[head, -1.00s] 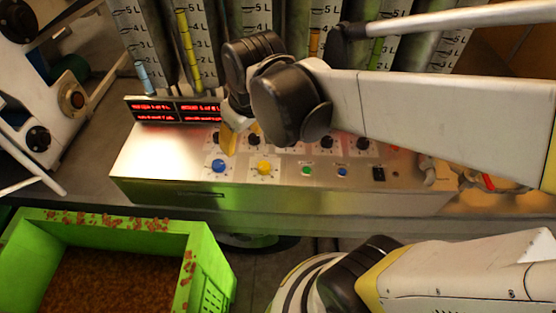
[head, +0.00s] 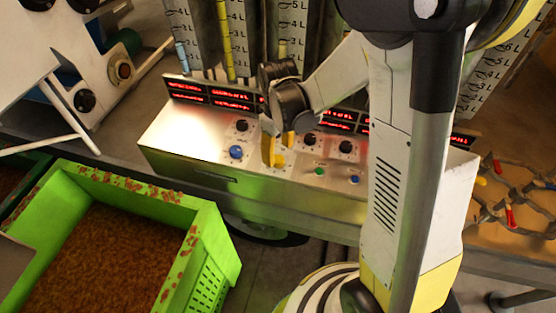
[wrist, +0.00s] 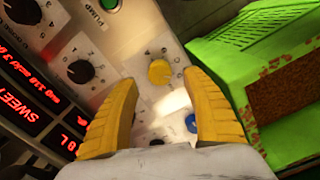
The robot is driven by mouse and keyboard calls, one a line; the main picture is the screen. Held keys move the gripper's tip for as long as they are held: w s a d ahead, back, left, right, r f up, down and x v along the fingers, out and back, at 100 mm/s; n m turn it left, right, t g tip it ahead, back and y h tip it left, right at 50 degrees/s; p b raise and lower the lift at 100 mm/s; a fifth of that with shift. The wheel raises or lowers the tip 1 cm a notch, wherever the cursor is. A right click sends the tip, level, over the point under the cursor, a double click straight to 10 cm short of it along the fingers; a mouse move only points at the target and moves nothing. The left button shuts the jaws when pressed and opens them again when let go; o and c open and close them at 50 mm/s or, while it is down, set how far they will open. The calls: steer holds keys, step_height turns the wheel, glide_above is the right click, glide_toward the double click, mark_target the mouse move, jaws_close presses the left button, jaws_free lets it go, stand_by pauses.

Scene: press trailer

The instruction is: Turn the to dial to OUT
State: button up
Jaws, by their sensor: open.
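The metal control panel (head: 200,150) has several dials. A yellow dial (wrist: 159,72) lies ahead of my gripper (wrist: 160,84), between its fingertips in the wrist view. In the head view the yellow dial (head: 279,160) is partly hidden by my gripper (head: 277,150). The yellow fingers are open and empty; whether they touch the dial I cannot tell. A blue dial (head: 236,152) is to the left; it also shows in the wrist view (wrist: 190,123) beside the right finger. I cannot read which dial is marked "to" or its OUT mark.
Black dials (head: 309,140) (wrist: 80,71) stand behind the yellow one. A green button (head: 319,171) and a small blue button (head: 354,179) are to the right. Red displays (head: 188,92) and measuring tubes line the back. A green crate (head: 212,235) stands at front left.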

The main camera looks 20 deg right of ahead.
mark_target(278, 159)
steer(key=shift+f+b, duration=0.5)
steer(key=shift+f, duration=1.45)
steer(key=c, duration=1.2)
steer(key=shift+c, duration=0.2)
steer(key=shift+m, duration=0.3)
steer(key=m+b, duration=0.1)
steer(key=m, duration=0.3)
steer(key=shift+m+b, duration=0.4)
steer(key=shift+m, duration=1.8)
